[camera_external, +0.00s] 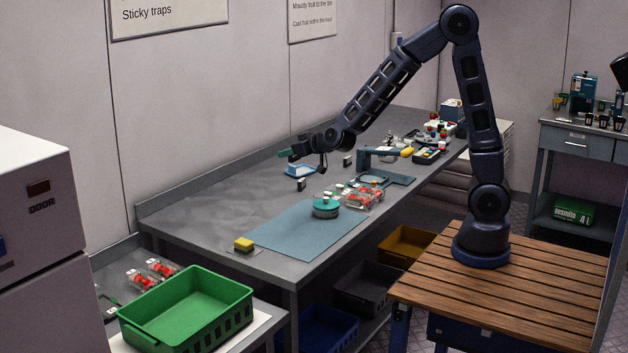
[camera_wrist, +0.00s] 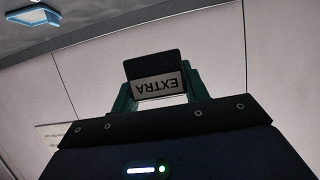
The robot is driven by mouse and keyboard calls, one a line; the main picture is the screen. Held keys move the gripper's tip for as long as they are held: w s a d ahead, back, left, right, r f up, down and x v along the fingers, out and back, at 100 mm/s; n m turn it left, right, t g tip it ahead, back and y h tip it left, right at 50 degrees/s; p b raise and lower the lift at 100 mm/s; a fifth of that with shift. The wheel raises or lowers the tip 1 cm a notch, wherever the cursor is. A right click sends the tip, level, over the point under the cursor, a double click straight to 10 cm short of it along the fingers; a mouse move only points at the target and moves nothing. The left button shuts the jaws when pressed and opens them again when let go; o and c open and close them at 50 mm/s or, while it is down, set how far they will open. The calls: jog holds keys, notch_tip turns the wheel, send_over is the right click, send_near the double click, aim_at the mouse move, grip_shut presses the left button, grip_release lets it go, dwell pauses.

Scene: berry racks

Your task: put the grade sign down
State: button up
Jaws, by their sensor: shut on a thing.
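The grade sign (camera_wrist: 157,83) is a small dark block with a pale face reading "EXTRA". In the wrist view it sits between the green fingers of my gripper (camera_wrist: 158,98), and its lettering appears upside down. My gripper is shut on it, with the wall behind. In the outside view my gripper (camera_external: 287,154) reaches left above the rear part of the grey bench (camera_external: 205,210), clear of its surface. The held sign is too small to make out there. Two other small dark sign-like blocks stand on the bench, one (camera_external: 301,184) below my gripper and one (camera_external: 347,160) to its right.
A blue tray (camera_external: 301,171) lies just below my gripper; a blue tray also shows in the wrist view (camera_wrist: 34,20). A blue mat (camera_external: 295,236), a round teal device (camera_external: 325,208) and berry punnets (camera_external: 364,199) lie nearer the front. The bench's left part is mostly clear.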

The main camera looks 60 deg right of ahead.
jog(key=shift+s+a+r, duration=0.25)
jog(key=shift+s+a, duration=0.2)
jog(key=shift+a, duration=0.1)
send_over(292, 219)
notch_tip(292, 219, down, 20)
jog(key=shift+r, duration=0.2)
jog(key=shift+s+f, duration=0.1)
jog(key=shift+f, duration=0.3)
